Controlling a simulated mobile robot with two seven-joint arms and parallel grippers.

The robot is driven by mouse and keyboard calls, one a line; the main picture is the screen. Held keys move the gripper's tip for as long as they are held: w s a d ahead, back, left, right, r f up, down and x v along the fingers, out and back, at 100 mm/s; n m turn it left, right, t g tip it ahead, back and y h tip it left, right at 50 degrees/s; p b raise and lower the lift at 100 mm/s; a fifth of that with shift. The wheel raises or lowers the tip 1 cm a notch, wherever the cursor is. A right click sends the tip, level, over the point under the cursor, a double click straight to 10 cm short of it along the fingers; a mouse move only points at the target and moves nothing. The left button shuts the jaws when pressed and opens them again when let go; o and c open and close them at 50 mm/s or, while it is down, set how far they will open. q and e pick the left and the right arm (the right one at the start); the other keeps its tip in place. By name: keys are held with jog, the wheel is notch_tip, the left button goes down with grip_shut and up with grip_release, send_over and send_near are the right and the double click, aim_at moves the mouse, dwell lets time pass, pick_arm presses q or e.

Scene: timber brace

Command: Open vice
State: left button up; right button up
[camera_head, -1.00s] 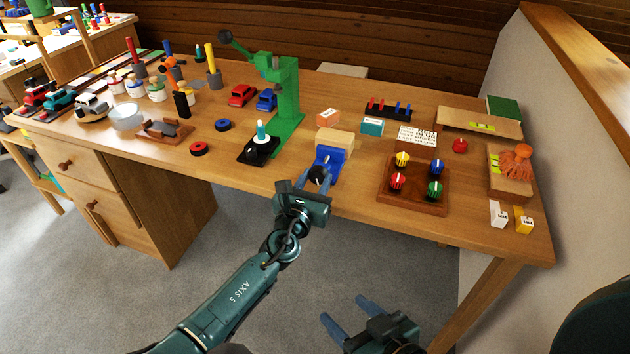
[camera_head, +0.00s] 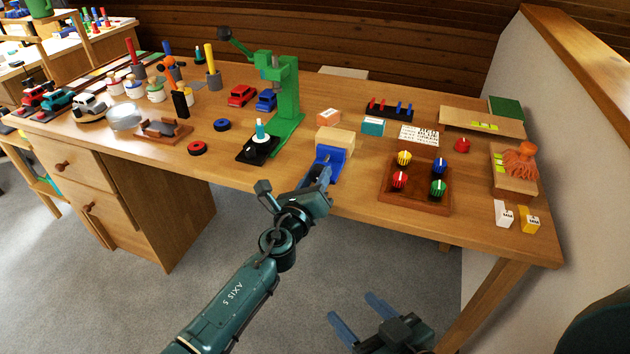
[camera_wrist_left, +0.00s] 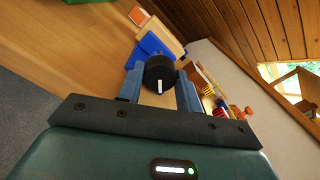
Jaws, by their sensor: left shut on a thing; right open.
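The blue vice (camera_head: 329,160) sits at the front edge of the workbench, with a pale wooden block (camera_head: 337,141) at its back. It also shows in the left wrist view (camera_wrist_left: 150,45), with a black round knob (camera_wrist_left: 159,74) that has a white mark on its near side. My left gripper (camera_head: 319,176) is at the front of the vice. In the left wrist view its fingers (camera_wrist_left: 159,88) stand on both sides of the knob and are shut on it. My right gripper (camera_head: 357,318) is open and empty, low in front of the bench, well away from the vice.
A green press (camera_head: 287,95) stands left of the vice. A wooden tray (camera_head: 415,187) with several coloured knobs lies to its right. An orange-and-white box (camera_head: 328,116) and a teal box (camera_head: 373,126) are behind. Open floor lies in front of the bench.

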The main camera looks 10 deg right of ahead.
jog(key=shift+s+f, duration=0.1)
dwell(0.4)
pick_arm(q)
jog(key=o, duration=1)
jog(key=shift+r, duration=0.2)
notch_tip(320, 180, up, 10)
jog(key=p, duration=0.8)
jog(key=shift+f, duration=0.2)
pick_arm(e)
jog(key=shift+w+a+r+g, duration=0.15)
jog(key=shift+w+a+g, duration=0.1)
jog(key=shift+a+g, duration=0.25)
jog(key=shift+w+a+r+g, duration=0.15)
jog(key=shift+w+a+g, duration=0.1)
jog(key=shift+a+g, duration=0.2)
